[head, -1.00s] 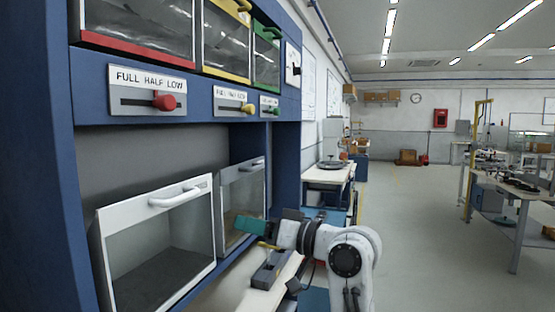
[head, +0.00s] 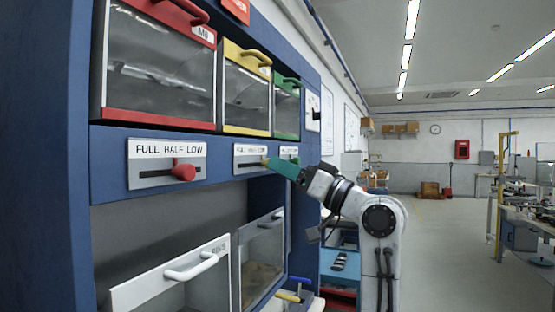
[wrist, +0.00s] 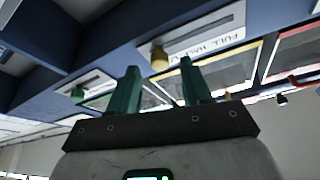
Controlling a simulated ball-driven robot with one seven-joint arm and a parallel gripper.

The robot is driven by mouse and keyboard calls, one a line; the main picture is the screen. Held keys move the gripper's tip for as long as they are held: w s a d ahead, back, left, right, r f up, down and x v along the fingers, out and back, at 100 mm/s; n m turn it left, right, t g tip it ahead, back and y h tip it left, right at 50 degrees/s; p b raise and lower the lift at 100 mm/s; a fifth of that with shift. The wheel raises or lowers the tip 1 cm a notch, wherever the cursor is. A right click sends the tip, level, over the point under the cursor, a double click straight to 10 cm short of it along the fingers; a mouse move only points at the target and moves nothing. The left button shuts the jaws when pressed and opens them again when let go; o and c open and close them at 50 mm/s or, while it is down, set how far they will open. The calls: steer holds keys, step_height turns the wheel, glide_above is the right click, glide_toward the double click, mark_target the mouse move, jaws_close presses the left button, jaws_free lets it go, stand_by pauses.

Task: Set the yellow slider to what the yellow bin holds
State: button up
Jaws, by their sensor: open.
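The yellow bin (head: 247,92) is in the upper row, with a yellow frame and clear front; glare and grey reflections hide how full it is. Below it is the yellow slider's white plate (head: 250,152), labelled FULL HALF LOW. Its yellow knob (wrist: 160,58) shows in the wrist view, near the plate's end away from FULL. My gripper (head: 270,164) has teal fingers and is raised at the plate's right end. In the wrist view my gripper (wrist: 158,76) is open and empty, with the knob between and beyond its fingertips; I cannot tell whether they touch.
The red bin (head: 160,60) and its slider with a red knob (head: 183,172) are to the left. The green bin (head: 287,108) and its slider plate (head: 289,152) are close on the right. Lower clear bins (head: 180,285) stick out below. Open floor lies right.

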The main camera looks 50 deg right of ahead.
steer(key=shift+x, duration=1.2)
steer(key=shift+c, duration=0.3)
jaws_close()
